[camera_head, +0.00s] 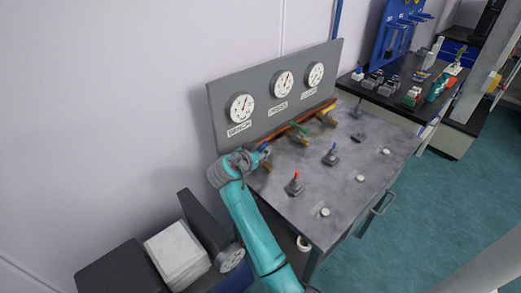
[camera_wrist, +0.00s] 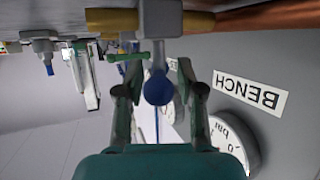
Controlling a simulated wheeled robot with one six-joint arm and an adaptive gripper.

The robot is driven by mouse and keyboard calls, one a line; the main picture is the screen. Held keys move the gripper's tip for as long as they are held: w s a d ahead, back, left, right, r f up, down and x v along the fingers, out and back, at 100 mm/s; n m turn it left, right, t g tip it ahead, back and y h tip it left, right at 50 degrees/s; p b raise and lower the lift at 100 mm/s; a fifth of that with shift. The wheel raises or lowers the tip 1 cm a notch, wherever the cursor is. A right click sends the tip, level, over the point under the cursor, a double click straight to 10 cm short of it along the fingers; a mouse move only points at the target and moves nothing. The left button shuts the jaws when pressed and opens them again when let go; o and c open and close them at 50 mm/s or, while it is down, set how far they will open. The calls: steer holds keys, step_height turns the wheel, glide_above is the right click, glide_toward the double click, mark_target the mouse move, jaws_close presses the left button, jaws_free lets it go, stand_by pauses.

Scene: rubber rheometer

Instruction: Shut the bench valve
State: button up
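The bench valve has a blue handle (camera_head: 264,146) and sits at the left end of the pipe, below the gauge with the BENCH label (camera_head: 239,129). In the wrist view, which is upside down, the blue handle (camera_wrist: 157,88) hangs from a grey valve body (camera_wrist: 160,18) on a brass-coloured pipe. My gripper (camera_wrist: 160,78) is open, with one finger on each side of the blue handle and visible gaps between. In the head view my gripper (camera_head: 258,156) is at the valve, and its fingers are partly hidden by the wrist.
A green-handled valve (camera_head: 298,128) and a yellow-handled valve (camera_head: 328,108) follow along the pipe to the right. Red-tipped (camera_head: 296,183) and blue-tipped (camera_head: 332,154) switches stand on the grey bench top (camera_head: 345,185). The gauge panel (camera_head: 260,92) rises close behind my gripper.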

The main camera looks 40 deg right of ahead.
steer(key=shift+w+d+f, duration=0.1)
steer(key=shift+d, duration=0.15)
jaws_close()
steer(key=shift+w+m+g+h, duration=0.15)
steer(key=shift+m+g+h, duration=0.25)
steer(key=shift+m+g, duration=1.8)
steer(key=shift+g, duration=0.3)
jaws_free()
